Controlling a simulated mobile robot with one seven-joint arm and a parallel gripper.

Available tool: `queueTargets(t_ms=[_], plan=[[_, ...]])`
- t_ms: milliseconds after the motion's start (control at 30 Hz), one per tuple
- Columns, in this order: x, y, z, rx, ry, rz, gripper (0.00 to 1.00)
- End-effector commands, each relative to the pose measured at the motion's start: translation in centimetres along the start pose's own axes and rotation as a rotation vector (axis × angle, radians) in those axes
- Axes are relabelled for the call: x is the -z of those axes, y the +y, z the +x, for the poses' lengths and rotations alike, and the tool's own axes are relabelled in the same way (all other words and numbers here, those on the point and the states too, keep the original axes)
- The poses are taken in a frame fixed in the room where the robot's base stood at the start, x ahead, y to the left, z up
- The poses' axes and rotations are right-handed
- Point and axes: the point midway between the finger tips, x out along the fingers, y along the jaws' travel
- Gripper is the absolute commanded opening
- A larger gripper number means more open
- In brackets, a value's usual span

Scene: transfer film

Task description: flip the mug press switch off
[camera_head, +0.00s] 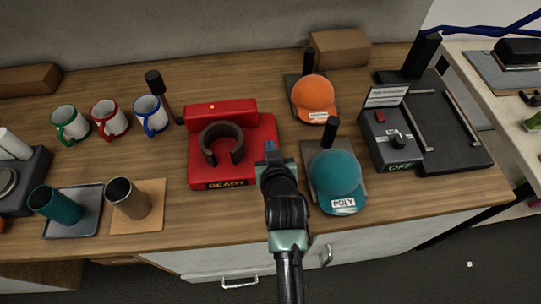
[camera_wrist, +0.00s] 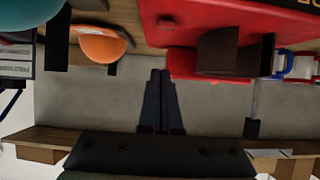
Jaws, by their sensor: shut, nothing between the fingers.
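The red mug press (camera_head: 262,165) stands mid-counter with a dark, open-fronted ring clamp (camera_head: 211,154) on it. Its front label reads READY, and a small orange light shows on its raised back block (camera_head: 222,113). I cannot make out its switch for certain. My gripper (camera_head: 270,146) is shut and empty, at the right edge of the press in the head view; whether it touches is unclear.
A teal cap (camera_head: 337,172) and an orange cap (camera_head: 315,95) stand right of the press. A dark control box (camera_head: 378,150) reading OFF is farther right. Several mugs (camera_head: 68,122) stand left; two tumblers (camera_head: 130,200) are at front left. A cardboard box (camera_head: 340,47) is behind.

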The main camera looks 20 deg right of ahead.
Motion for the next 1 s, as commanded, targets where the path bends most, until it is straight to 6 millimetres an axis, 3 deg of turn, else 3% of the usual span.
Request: queueTargets(t_ms=[333,1000], plan=[[-3.5,0.0,1.4,0.0,-0.001,0.001,0.0],[-4.7,-0.1,1.8,0.002,0.035,0.001,0.0]])
